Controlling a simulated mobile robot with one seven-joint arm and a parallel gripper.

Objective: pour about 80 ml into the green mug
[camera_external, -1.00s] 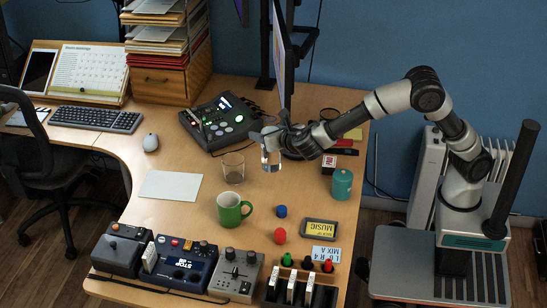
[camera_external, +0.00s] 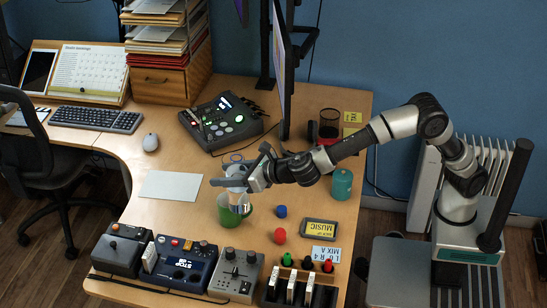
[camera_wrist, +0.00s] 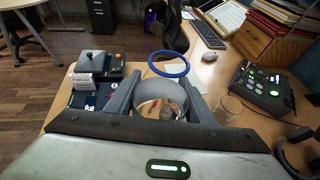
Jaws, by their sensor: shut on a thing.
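My gripper (camera_external: 230,181) is shut on a clear glass vessel (camera_external: 240,207), held above and in front of the green mug. In the wrist view the vessel (camera_wrist: 161,98) shows as a rounded, shiny shape between the fingers, with a blue ring (camera_wrist: 168,63) just beyond it. The green mug (camera_external: 223,214) stands on the desk, partly covered by the vessel and gripper in the external view. I cannot make out the mug in the wrist view. I cannot tell the vessel's liquid level or whether liquid is flowing.
A clear tumbler (camera_wrist: 229,109) stands close to the right finger. Control boxes (camera_external: 185,266) line the front. White paper (camera_external: 171,185) lies left.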

